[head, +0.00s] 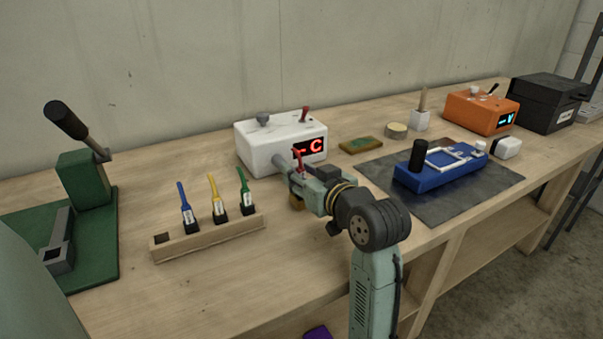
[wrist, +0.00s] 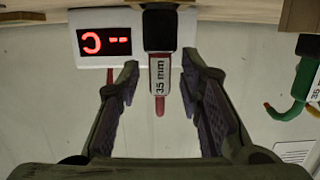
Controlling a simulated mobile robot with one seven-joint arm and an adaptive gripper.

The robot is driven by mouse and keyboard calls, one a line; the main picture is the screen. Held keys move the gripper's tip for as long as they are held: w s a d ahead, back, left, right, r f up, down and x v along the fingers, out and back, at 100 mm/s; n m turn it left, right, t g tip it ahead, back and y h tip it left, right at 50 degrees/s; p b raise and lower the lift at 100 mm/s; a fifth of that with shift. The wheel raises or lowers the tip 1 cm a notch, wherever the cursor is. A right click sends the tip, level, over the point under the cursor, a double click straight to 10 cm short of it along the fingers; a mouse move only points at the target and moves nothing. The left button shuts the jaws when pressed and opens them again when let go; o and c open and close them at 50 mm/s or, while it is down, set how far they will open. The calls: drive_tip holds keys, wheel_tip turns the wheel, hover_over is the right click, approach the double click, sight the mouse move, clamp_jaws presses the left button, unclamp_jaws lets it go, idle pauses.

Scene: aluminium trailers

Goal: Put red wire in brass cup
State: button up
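The red wire (head: 298,158) stands upright in front of the white box in the head view, partly hidden by my gripper (head: 293,177). In the wrist view the wire (wrist: 159,76) hangs upside down in the picture, with a black base, a "35 mm" label and a red tip. My gripper's fingers (wrist: 158,88) are apart on both sides of it, with a gap on each side. The brass cup (head: 296,202) shows in part just below my gripper. The wire's black base appears to sit in it; how deep is hidden.
A wooden rack (head: 210,238) holds blue, yellow and green wires, with an empty slot at its left end. A white box (head: 258,146) with a red display stands behind my gripper. A green press (head: 84,180) is at left, a blue device (head: 440,168) on a dark mat at right.

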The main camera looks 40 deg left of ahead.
drive_tip(key=shift+d+r, duration=0.15)
drive_tip(key=shift+r, duration=0.15)
drive_tip(key=b+v, duration=0.1)
drive_tip(key=v, duration=1)
drive_tip(key=shift+s+d+b, duration=0.2)
drive_tip(key=shift+d+b, duration=0.1)
drive_tip(key=shift+o, duration=0.2)
drive_tip(key=shift+r, duration=0.1)
idle(1.1)
